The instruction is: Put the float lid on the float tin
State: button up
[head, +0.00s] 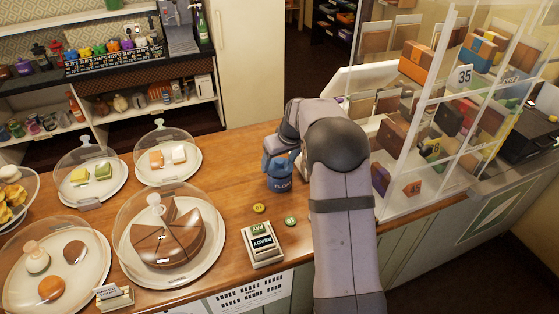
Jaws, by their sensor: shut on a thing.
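The float tin (280,184) is a blue tin with "FLOAT" lettering, upright on the wooden counter left of my arm. A blue piece that looks like the float lid (281,143) shows just above the tin, at my gripper (286,157). My gripper is shut on this lid. The fingers are small and partly hidden by the wrist and the lid. I cannot tell whether the lid touches the tin's rim.
A domed chocolate cake (168,240) and other domed plates stand left. A glazed partition (420,120) rises right.

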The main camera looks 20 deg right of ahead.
aim_at(280, 161)
jog(key=shift+f+b, duration=0.45)
jog(key=shift+f, duration=0.2)
jog(key=o, duration=1.1)
jog(key=shift+c, duration=0.6)
jog(key=shift+r, duration=0.15)
jog(key=shift+p+v, duration=1.35)
jog(key=shift+v, duration=1.55)
jog(key=s+a+f+g, duration=0.1)
jog(key=s+a, duration=0.3)
jog(key=s, duration=0.7)
jog(key=s+a+f+m+g, duration=0.1)
jog(key=s+a+g, duration=0.1)
jog(key=s, duration=0.9)
jog(key=s+a+f+g, duration=0.1)
jog(key=s+a, duration=0.4)
jog(key=s, duration=0.5)
jog(key=shift+s+a+f+m+g+h, duration=0.3)
jog(key=shift+s+a+f, duration=0.1)
jog(key=shift+f, duration=0.2)
